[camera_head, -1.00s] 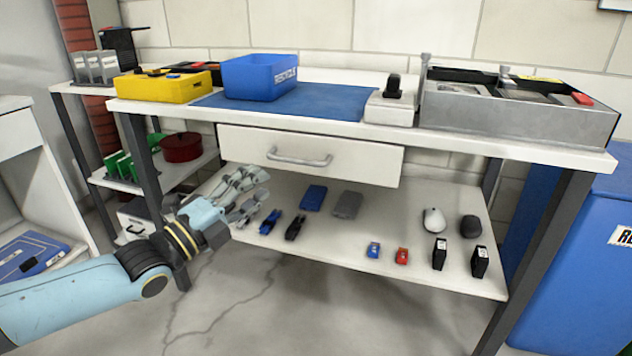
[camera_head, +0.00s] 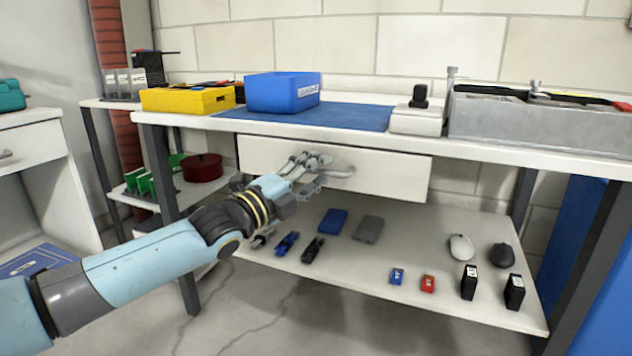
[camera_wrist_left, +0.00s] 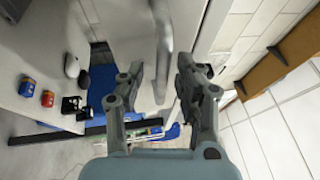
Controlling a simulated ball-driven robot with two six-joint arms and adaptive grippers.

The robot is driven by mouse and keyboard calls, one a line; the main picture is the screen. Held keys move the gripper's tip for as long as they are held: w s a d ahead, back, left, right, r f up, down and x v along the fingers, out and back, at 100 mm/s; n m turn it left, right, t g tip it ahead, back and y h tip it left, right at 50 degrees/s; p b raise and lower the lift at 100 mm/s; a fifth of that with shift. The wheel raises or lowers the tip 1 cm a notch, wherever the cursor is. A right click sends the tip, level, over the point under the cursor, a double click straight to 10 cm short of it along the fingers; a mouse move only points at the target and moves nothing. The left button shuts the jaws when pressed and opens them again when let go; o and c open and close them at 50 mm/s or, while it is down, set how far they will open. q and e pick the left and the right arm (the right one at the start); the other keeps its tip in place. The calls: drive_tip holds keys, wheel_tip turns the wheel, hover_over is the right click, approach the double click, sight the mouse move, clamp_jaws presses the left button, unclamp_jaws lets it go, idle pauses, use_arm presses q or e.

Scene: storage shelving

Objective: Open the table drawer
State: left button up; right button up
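The white drawer front (camera_head: 390,178) sits under the table's top and looks shut. Its grey bar handle (camera_head: 342,172) is on the middle of the front. My left gripper (camera_head: 318,172) is at the left part of the handle and hides some of it. In the left wrist view the handle (camera_wrist_left: 162,40) reaches into the gap between the two spread fingers of my left gripper (camera_wrist_left: 158,75). The fingers are open, and I cannot tell whether either touches the bar. My right gripper is not in view.
The tabletop (camera_head: 480,150) holds a blue bin (camera_head: 283,92), a yellow tray (camera_head: 187,99) and a grey metal box (camera_head: 540,122). The lower shelf (camera_head: 350,260) under the drawer carries several small items. Dark table legs (camera_head: 172,190) stand at the sides.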

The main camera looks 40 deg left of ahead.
use_arm(q)
drive_tip(key=shift+w+r, duration=0.1)
clamp_jaws()
idle(0.5)
